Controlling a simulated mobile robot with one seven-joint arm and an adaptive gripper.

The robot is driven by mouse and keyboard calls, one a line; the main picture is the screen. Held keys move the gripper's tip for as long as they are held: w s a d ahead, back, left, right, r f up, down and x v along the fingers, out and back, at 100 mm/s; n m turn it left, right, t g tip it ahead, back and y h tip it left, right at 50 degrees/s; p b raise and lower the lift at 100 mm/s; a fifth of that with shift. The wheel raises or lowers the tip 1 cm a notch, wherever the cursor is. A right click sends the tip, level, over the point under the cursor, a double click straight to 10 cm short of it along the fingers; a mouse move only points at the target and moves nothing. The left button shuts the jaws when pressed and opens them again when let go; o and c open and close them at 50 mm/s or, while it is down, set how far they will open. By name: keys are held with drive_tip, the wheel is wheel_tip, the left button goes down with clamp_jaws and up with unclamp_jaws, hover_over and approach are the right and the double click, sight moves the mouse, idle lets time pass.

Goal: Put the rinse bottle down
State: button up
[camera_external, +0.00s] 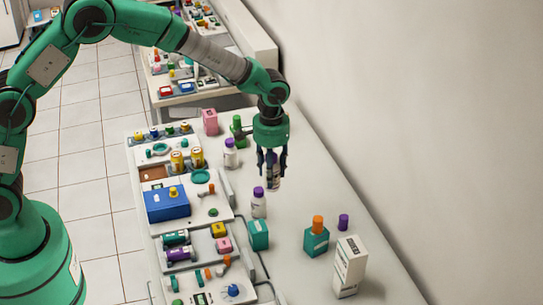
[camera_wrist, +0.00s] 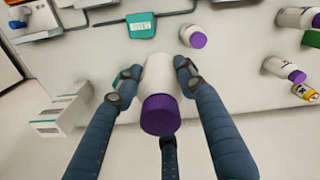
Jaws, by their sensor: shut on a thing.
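My gripper (camera_external: 272,160) points down above the white counter and is shut on a white bottle (camera_external: 274,180), held upright or nearly so. In the wrist view, my gripper (camera_wrist: 158,72) has a dark finger on each side of this white bottle (camera_wrist: 157,73), whose purple cap faces the camera. I take it to be the rinse bottle; its label is not readable. The bottle appears above the counter (camera_external: 318,190), but the exact gap is unclear. A similar white bottle with a purple cap (camera_external: 258,205) stands just below it in the external picture.
A teal box (camera_external: 258,235), an orange-capped teal bottle (camera_external: 316,238), a small purple item (camera_external: 343,221) and a white carton (camera_external: 349,266) stand nearby. Another purple-capped bottle (camera_external: 231,155) and a green bottle (camera_external: 237,127) stand farther back. Trays (camera_external: 222,205) line the left; counter toward the wall is clear.

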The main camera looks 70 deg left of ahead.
drive_tip(key=s+a+n+p, duration=0.2)
drive_tip(key=a+n+p, duration=0.15)
drive_tip(key=a, duration=1.05)
drive_tip(key=s+a+n+p, duration=0.2)
drive_tip(key=s+a+n, duration=0.15)
drive_tip(key=a, duration=1.15)
drive_tip(key=s+a+n+p, duration=0.1)
drive_tip(key=s+a+n, duration=0.1)
drive_tip(key=s+a, duration=0.35)
drive_tip(key=s+a+n+p, duration=0.2)
drive_tip(key=s+a+n, duration=0.1)
drive_tip(key=a, duration=0.6)
drive_tip(key=s+a+n+p, duration=0.1)
drive_tip(key=s+a+n, duration=0.1)
drive_tip(key=s+a, duration=0.35)
drive_tip(key=shift+w+a+f, duration=0.15)
drive_tip(key=shift+w+f, duration=0.15)
drive_tip(key=shift+f, duration=0.6)
drive_tip(key=shift+w+a+f, duration=0.15)
drive_tip(key=shift+w+f, duration=0.2)
drive_tip(key=shift+f, duration=0.55)
drive_tip(key=shift+w+a+f, duration=0.15)
drive_tip(key=shift+w+f, duration=0.15)
drive_tip(key=shift+f, duration=0.6)
drive_tip(key=shift+w+a, duration=0.1)
